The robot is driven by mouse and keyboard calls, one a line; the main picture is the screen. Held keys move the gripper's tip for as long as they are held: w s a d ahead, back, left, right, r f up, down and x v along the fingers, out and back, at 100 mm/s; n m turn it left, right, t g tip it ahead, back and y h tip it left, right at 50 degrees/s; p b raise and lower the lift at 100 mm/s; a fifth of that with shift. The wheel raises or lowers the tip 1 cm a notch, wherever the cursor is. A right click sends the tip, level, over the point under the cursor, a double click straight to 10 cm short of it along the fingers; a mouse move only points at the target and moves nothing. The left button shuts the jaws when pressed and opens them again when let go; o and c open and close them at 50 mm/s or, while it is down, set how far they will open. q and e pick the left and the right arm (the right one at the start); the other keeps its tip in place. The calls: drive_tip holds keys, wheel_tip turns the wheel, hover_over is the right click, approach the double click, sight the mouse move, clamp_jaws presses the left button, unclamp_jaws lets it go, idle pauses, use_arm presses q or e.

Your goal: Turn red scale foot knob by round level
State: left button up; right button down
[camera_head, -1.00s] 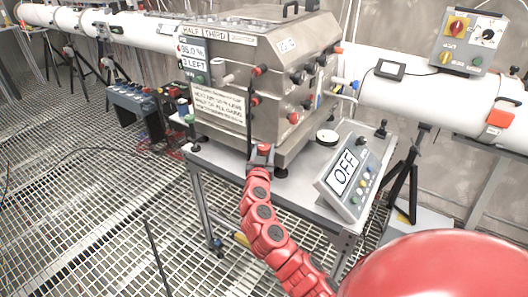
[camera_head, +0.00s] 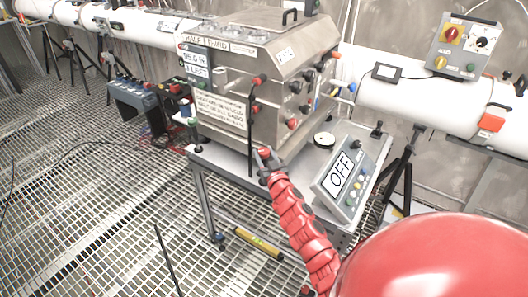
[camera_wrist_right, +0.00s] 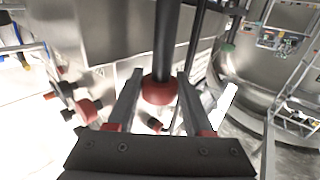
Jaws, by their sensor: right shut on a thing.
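The red foot knob (camera_wrist_right: 158,92) is a red collar at the end of a dark post in the right wrist view, under the steel machine (camera_head: 265,85). My right gripper (camera_wrist_right: 160,95) is shut on it, one finger on each side. In the head view my right gripper (camera_head: 266,156) is at the near lower corner of the machine, and the knob is hard to make out behind it. The small round level (camera_head: 324,140), a pale disc with a dark rim, lies on the table right of the machine; its bubble is too small to read. My left gripper is not in view.
A sloped console reading OFF (camera_head: 340,172) stands on the table's right side. A thin dark rod (camera_head: 250,125) rises close by the gripper. A yellow bar (camera_head: 257,242) shows low under the table. A white pipe (camera_head: 430,100) runs behind.

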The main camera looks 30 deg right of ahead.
drive_tip(key=shift+c, duration=1.5)
unclamp_jaws()
drive_tip(key=shift+s, duration=0.1)
drive_tip(key=b+v, duration=0.2)
drive_tip(key=v, duration=1.5)
drive_tip(key=shift+s, duration=0.15)
